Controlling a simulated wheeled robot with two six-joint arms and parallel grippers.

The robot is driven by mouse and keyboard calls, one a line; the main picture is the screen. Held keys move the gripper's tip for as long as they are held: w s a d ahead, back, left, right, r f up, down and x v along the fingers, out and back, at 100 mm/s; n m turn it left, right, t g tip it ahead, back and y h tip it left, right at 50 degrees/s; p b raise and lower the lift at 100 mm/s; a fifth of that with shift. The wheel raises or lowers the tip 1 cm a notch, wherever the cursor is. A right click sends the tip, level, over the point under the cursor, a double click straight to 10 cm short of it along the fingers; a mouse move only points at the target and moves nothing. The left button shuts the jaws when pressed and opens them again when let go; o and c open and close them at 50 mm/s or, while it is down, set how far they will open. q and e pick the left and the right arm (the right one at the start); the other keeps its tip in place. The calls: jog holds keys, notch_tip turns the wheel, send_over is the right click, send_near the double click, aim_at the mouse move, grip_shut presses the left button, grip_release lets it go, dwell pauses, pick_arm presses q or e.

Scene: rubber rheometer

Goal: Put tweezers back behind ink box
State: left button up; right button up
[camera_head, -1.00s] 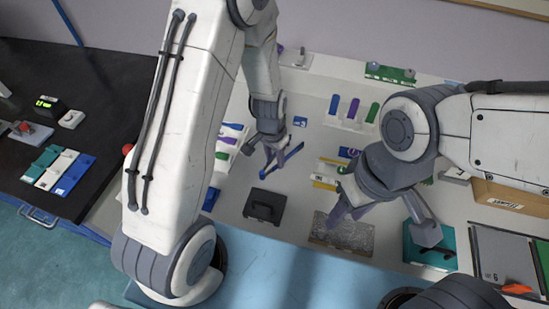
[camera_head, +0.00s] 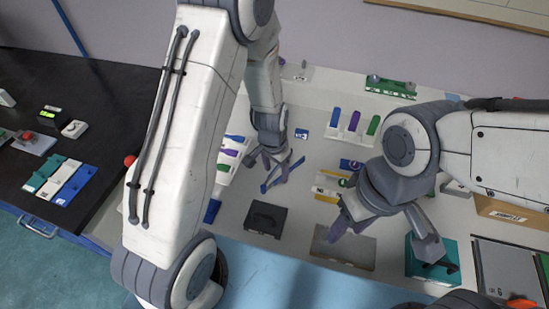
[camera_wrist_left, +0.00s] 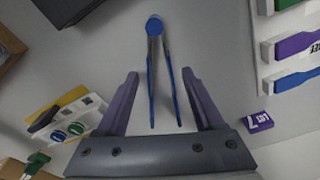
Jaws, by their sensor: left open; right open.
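The blue tweezers (camera_head: 283,174) lie on the pale bench at my left gripper (camera_head: 267,164). In the left wrist view, the tweezers (camera_wrist_left: 154,62) have their round joined end pointing away and their two legs towards me. My left gripper (camera_wrist_left: 162,100) is open, with one finger on each side of the legs and a gap to both. A dark box (camera_head: 266,217), perhaps the ink box, sits nearer the front edge; its corner shows in the left wrist view (camera_wrist_left: 68,8). My right gripper (camera_head: 388,235) is open and empty above the bench at right.
A rack of coloured strips (camera_head: 352,124) stands at the back. White holders with purple and green strips (camera_head: 229,154) are left of the tweezers. A small purple block (camera_wrist_left: 257,117) lies beside my left gripper. A clear-topped tray (camera_head: 343,250) and a teal box (camera_head: 420,262) are front right.

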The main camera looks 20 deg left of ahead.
pick_arm(q)
notch_tip(320, 180, up, 10)
jog(key=s+d+r+m, duration=0.1)
jog(key=s+d+r, duration=0.2)
jog(key=s, duration=0.4)
jog(key=s+d+r, duration=0.3)
jog(key=s, duration=0.4)
jog(key=s+d+r+m+g, duration=0.1)
jog(key=s+d+r, duration=0.2)
jog(key=s, duration=0.4)
jog(key=shift+s+d+r+m+h+b, duration=0.2)
jog(key=shift+s+r+m+h+b, duration=0.05)
jog(key=shift+r+m+h+b, duration=0.1)
